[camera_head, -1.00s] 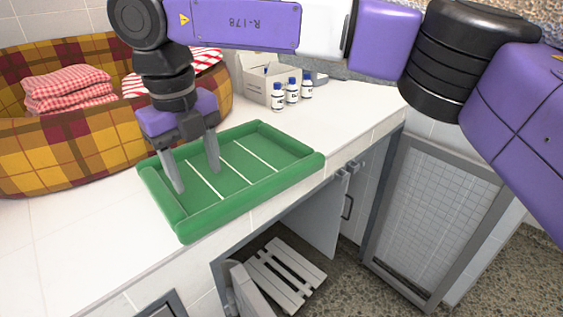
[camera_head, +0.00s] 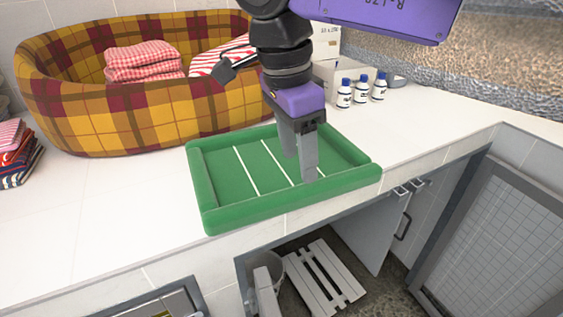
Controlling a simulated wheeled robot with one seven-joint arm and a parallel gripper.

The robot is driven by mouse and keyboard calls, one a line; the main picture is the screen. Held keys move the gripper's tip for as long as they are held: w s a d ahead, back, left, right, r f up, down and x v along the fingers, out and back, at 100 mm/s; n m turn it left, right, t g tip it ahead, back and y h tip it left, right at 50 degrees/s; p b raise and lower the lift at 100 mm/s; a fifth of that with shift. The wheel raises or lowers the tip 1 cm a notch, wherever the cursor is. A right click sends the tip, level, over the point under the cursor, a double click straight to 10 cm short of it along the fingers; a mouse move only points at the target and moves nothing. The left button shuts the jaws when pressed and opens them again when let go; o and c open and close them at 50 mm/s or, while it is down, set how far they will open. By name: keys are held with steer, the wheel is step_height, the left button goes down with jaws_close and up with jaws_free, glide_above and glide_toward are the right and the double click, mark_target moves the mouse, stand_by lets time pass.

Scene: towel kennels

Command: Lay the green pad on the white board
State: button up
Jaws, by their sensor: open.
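The green pad (camera_head: 232,173) has thick raised edges and white stripes, and lies flat on the white counter near its front edge. My gripper (camera_head: 299,168) points down over the right half of the pad. Its fingers are apart with nothing visible between them. I cannot tell whether the fingertips touch the pad. The white board (camera_head: 338,275) is slatted and lies low inside the open kennel below the counter.
A plaid basket (camera_head: 90,118) with folded cloths stands behind the pad at left. Several small bottles (camera_head: 361,88) and a box stand behind it at right. An open kennel door (camera_head: 378,235) stands right of the board.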

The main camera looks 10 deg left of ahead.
mark_target(303, 187)
steer(key=f, duration=0.5)
steer(key=d+f, duration=0.1)
steer(key=f, duration=0.1)
steer(key=shift+w+f, duration=0.1)
steer(key=shift+f, duration=0.2)
jaws_close()
